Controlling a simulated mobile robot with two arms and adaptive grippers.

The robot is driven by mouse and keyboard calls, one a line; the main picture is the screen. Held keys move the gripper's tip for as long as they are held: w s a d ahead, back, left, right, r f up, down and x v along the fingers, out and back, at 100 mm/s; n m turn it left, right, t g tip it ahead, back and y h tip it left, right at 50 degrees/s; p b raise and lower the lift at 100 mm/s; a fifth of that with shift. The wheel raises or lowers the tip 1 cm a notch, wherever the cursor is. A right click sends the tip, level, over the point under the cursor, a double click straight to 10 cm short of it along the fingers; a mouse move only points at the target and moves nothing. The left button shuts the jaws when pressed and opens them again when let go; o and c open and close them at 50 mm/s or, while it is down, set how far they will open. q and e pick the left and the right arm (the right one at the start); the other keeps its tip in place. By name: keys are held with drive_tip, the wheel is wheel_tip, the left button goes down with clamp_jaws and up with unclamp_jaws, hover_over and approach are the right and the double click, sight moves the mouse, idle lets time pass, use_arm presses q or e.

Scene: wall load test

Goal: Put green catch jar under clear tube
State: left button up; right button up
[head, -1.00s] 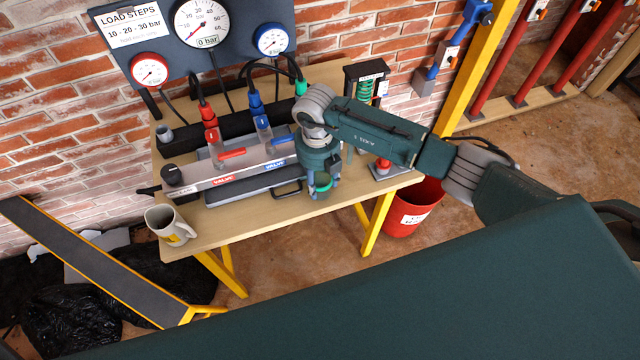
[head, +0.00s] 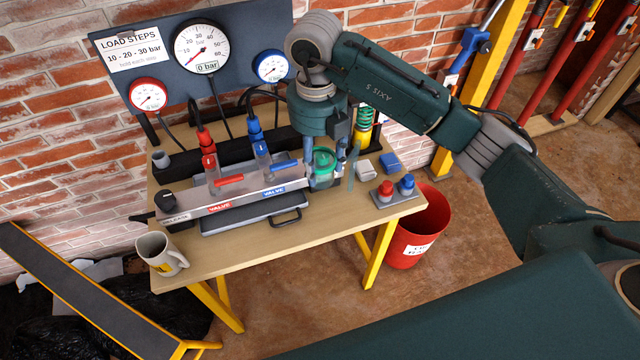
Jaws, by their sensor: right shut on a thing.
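The green catch jar (head: 323,167), with a green rim and see-through sides, is in my right gripper (head: 325,170), just right of the blue-lever end of the valve block (head: 240,193). The gripper points down, shut on the jar, its fingers on either side. The jar looks upright and low over the table; I cannot tell whether it touches the tabletop. A thin bluish strip (head: 352,168) stands right beside the gripper, perhaps the clear tube; its upper end is hidden by my arm. I cannot tell whether it is over the jar. My left gripper is not in view.
On the wooden table (head: 240,240), a white block (head: 366,172), a blue block (head: 390,162) and a base with red and blue knobs (head: 396,193) stand to the right. A mug (head: 158,252) is at the front left. A red bucket (head: 420,225) stands on the floor.

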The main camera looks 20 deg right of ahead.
drive_tip(key=shift+w+d+r+b, duration=0.15)
drive_tip(key=shift+d+r+b, duration=0.25)
drive_tip(key=shift+r, duration=0.5)
drive_tip(key=w+d+b, duration=0.1)
drive_tip(key=d+b, duration=0.2)
drive_tip(key=d, duration=0.5)
drive_tip(key=shift+n, duration=0.3)
wheel_tip(320, 180, down, 19)
drive_tip(key=shift+r+p, duration=0.15)
drive_tip(key=shift+p, duration=0.85)
drive_tip(key=shift+w+f, duration=0.1)
drive_tip(key=shift+f, duration=0.15)
